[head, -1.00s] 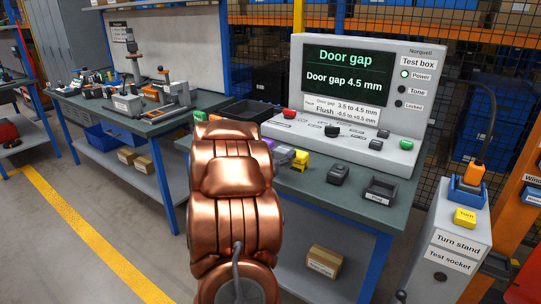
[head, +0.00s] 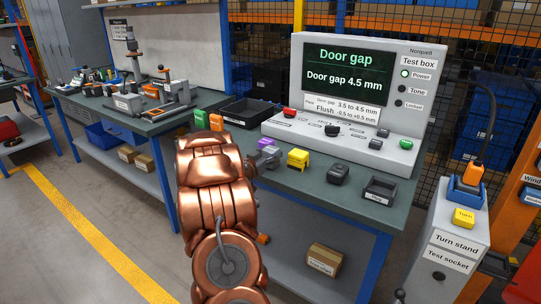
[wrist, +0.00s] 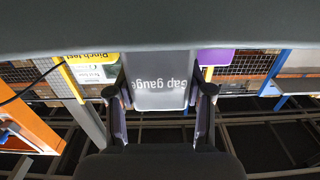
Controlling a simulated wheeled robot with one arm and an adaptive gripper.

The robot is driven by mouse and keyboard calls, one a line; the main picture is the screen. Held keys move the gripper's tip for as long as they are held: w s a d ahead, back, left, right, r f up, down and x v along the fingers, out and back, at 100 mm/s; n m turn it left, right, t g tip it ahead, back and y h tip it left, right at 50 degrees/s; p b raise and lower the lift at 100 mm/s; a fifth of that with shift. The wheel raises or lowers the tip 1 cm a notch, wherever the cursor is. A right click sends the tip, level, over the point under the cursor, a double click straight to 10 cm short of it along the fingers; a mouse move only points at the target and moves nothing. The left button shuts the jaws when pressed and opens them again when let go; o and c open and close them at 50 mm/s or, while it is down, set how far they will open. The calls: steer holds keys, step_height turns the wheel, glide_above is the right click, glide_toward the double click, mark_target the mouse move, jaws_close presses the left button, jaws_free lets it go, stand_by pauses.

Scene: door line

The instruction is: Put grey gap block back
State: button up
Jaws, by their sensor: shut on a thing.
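The grey gap block (wrist: 160,92), printed "Gap gauge", sits between the two dark fingers of my gripper (wrist: 161,104) in the wrist view. My gripper is shut on it. In the head view the grey block (head: 270,158) shows partly at the bench's front edge, between a purple block (head: 266,143) and a yellow block (head: 298,159). My copper arm hides much of my gripper there. I cannot tell whether the grey block touches the bench. In the wrist view the yellow block (wrist: 92,68) is at left and the purple block (wrist: 215,57) at right.
The bench (head: 312,186) also carries a dark block (head: 338,174), a small dark tray (head: 380,190), an orange block (head: 216,122), a green block (head: 201,118) and a black tray (head: 248,112). The test box (head: 410,110) stands behind; its screen reads "Door gap 4.5 mm".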

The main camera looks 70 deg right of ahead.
steer(key=shift+f, duration=0.2)
steer(key=shift+f, duration=0.15)
steer(key=o, duration=1.4)
steer(key=shift+o, duration=0.2)
steer(key=v, duration=1.2)
steer(key=shift+b, duration=0.45)
steer(key=shift+a, duration=0.1)
